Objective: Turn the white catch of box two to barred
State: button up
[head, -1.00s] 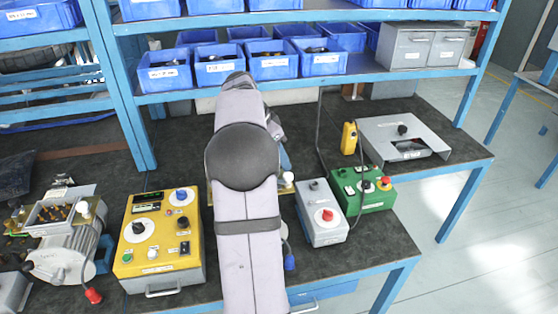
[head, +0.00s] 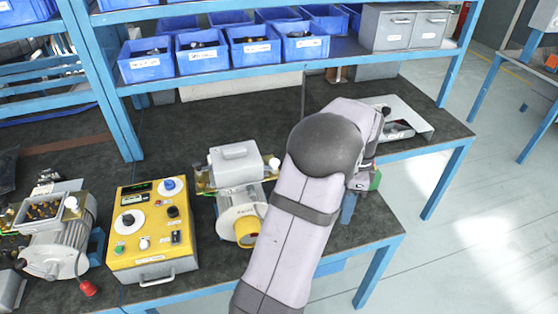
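I cannot read which box is box two. The yellow control box (head: 152,262) stands upright at the front left, with a white dial, a blue knob, a black knob and a small white knob (head: 144,243) on its top. Of the green box, only a small green corner (head: 375,181) shows beside my wrist. The grey box with the red knob is hidden behind my arm. My gripper (head: 349,207) points down over the right part of the bench, by the green box. Its fingertips are mostly hidden, so I cannot tell whether it is open or touches anything. No catch can be made out there.
A motor with a grey lidded terminal box (head: 236,162) stands between the yellow box and my arm. Another motor with an open terminal box (head: 62,240) is at the left. A grey sheet-metal cover (head: 408,112) lies at the back right. Blue bins (head: 203,60) line the shelf behind.

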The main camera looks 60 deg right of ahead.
jog(key=w+a+f+m+t+y, duration=0.1)
jog(key=w+a+f+m+t, duration=0.1)
jog(key=w+a+m+t, duration=0.15)
jog(key=m+t+h, duration=0.5)
jog(key=t+h, duration=0.3)
jog(key=t, duration=0.1)
send_near(271, 165)
jog(key=shift+d+r, duration=0.1)
jog(key=shift+d, duration=0.9)
jog(key=shift+p+x, duration=1.5)
jog(key=shift+x, duration=2.1)
jog(key=shift+a, duration=0.1)
